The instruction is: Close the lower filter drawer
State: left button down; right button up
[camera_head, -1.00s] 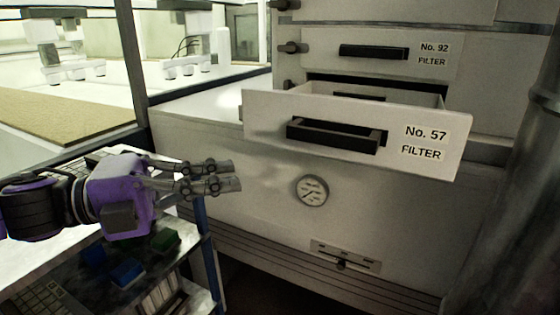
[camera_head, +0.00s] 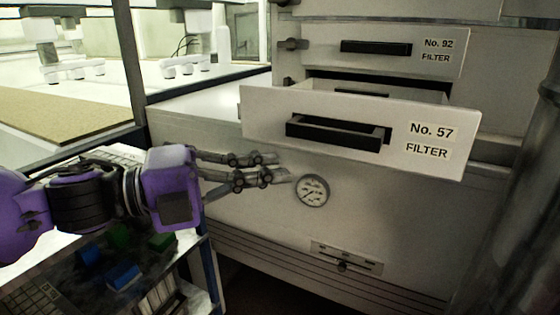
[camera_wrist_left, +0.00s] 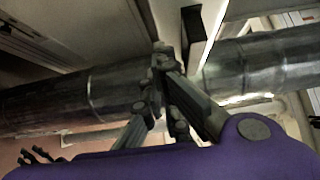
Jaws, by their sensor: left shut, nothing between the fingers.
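The lower filter drawer (camera_head: 265,125), labelled No. 57, is pulled out from the white cabinet in the head view. Its front carries a long black handle (camera_head: 338,133), and the open top shows behind the front panel. My left gripper (camera_head: 284,166) is shut and empty. In the head view it appears just below the drawer front, left of the round gauge; I cannot tell the exact gap. The left wrist view shows its fingers (camera_wrist_left: 160,55) together, with a pale panel and black bar beyond them. My right gripper is not in view.
The upper drawer (camera_head: 390,65), labelled No. 92, sits above. A round gauge (camera_head: 311,190) and a slider plate (camera_head: 345,259) are on the cabinet face below. A shelf cart with coloured blocks (camera_head: 123,275) stands at lower left. A thick grey pipe (camera_head: 520,210) runs down the right side.

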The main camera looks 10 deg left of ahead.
pick_arm(q)
jog(key=w, duration=0.2)
jog(key=w+d+b, duration=0.1)
jog(key=shift+w+d, duration=0.15)
jog(key=shift+w, duration=0.2)
dwell(0.3)
